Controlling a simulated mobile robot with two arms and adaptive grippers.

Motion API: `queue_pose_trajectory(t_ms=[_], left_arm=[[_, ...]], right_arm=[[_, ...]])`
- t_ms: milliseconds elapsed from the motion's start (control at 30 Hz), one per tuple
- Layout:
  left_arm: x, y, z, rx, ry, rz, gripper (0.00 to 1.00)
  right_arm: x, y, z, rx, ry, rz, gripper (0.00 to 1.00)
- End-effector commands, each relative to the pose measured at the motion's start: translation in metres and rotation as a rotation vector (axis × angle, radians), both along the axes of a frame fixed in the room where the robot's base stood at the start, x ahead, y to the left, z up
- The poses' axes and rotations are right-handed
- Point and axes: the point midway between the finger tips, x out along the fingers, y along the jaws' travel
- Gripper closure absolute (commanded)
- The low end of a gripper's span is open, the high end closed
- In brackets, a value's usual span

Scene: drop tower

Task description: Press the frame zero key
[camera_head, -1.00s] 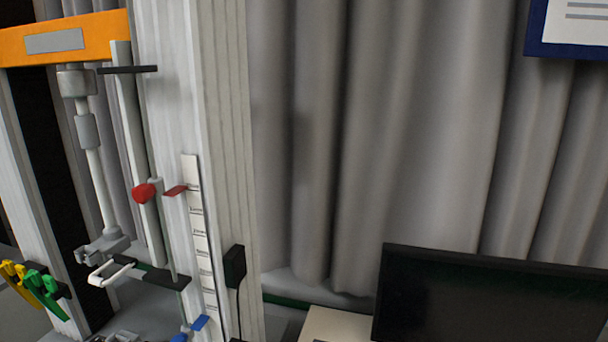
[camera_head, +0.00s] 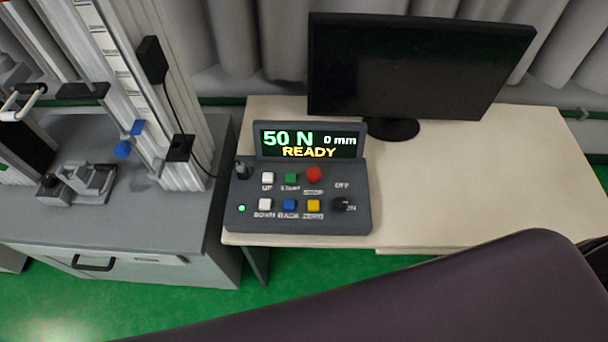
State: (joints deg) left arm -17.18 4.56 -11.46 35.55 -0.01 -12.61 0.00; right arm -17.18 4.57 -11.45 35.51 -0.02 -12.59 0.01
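The dark control box (camera_head: 264,222) stands on the left end of the beige desk. Its screen (camera_head: 308,141) reads "50 N", "0 mm" and "READY". The yellow key (camera_head: 313,205) labelled ZERO is in the lower row, right of the blue BACK key (camera_head: 289,205). Above it are a green key (camera_head: 291,178) and a red round button (camera_head: 314,174); a white UP key (camera_head: 267,178) and a white DOWN key (camera_head: 265,204) are at the left. A knob (camera_head: 341,204) sits by OFF and ON marks. Neither gripper is in view.
A black monitor (camera_head: 415,65) stands behind the box on the desk (camera_head: 470,190). The test frame stands on a grey cabinet (camera_head: 130,235) at left. A dark padded shape (camera_head: 430,300) fills the lower right foreground. The desk is clear right of the box.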

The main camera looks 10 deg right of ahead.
Motion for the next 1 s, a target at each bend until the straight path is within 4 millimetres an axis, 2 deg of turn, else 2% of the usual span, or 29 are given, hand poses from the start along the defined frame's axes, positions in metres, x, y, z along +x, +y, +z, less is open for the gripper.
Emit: queue_pose_trajectory(t_ms=[367, 800, 1000], left_arm=[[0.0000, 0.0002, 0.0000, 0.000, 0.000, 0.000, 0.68], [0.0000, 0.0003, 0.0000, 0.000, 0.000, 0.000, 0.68], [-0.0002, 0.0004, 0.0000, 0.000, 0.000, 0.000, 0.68]], right_arm=[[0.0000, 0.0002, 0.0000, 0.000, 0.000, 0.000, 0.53], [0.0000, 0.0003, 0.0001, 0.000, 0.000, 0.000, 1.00], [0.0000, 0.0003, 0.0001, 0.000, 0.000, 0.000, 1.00]])
